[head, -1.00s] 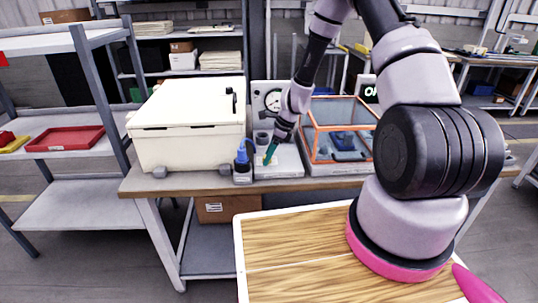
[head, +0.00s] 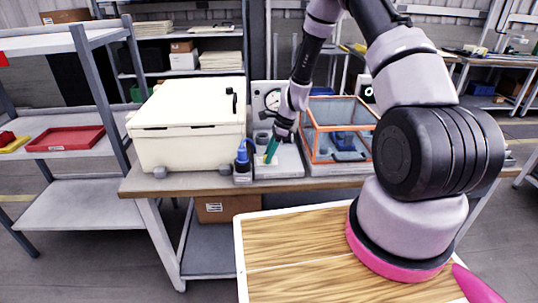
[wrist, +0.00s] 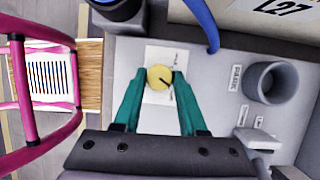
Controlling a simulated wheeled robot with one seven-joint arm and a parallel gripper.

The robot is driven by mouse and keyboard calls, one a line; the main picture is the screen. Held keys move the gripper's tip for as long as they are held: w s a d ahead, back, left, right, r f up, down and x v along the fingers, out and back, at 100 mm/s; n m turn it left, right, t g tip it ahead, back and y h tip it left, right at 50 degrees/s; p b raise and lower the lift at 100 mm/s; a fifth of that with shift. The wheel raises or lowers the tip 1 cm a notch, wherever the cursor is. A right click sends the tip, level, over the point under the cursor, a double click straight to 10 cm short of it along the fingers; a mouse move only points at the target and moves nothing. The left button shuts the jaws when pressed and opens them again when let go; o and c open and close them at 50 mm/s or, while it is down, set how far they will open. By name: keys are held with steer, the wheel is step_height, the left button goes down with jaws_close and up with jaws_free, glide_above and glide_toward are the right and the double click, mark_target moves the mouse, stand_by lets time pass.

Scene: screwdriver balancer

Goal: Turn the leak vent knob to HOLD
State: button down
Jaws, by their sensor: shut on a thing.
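The leak vent knob (wrist: 159,77) is a round yellow knob with a dark pointer line, in the wrist view. It sits on a white label plate (wrist: 157,122) on the grey panel. The pointer line runs toward the lower right; the label's words are too small to read. My gripper (wrist: 160,80) has its teal fingers on either side of the knob, shut on it. In the head view my gripper (head: 270,156) is low over the grey fixture base (head: 285,170); the knob is hidden there.
A grey cup (wrist: 272,82) stands right of the knob in the wrist view. A blue hose (wrist: 203,22) curves above it. In the head view a cream chest (head: 190,120) stands left, an orange-framed case (head: 340,128) right, and a round gauge (head: 272,100) behind.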

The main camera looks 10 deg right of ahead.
steer(key=n+g, duration=0.1)
steer(key=n, duration=0.2)
steer(key=shift+w+n, duration=0.15)
steer(key=shift+n, duration=0.25)
steer(key=n+g, duration=0.1)
steer(key=n, duration=0.1)
steer(key=n+g+h, duration=0.1)
steer(key=n, duration=0.1)
steer(key=shift+w+a+n, duration=0.1)
steer(key=shift+a+n, duration=0.05)
steer(key=shift+n, duration=0.15)
steer(key=n+g+h, duration=0.1)
steer(key=n, duration=0.3)
steer(key=shift+w+h, duration=0.1)
steer(key=shift+h, duration=0.3)
steer(key=shift+a+n+h, duration=0.1)
steer(key=shift+n+h, duration=0.4)
steer(key=shift+n, duration=1)
steer(key=shift+c, duration=2.3)
jaws_free()
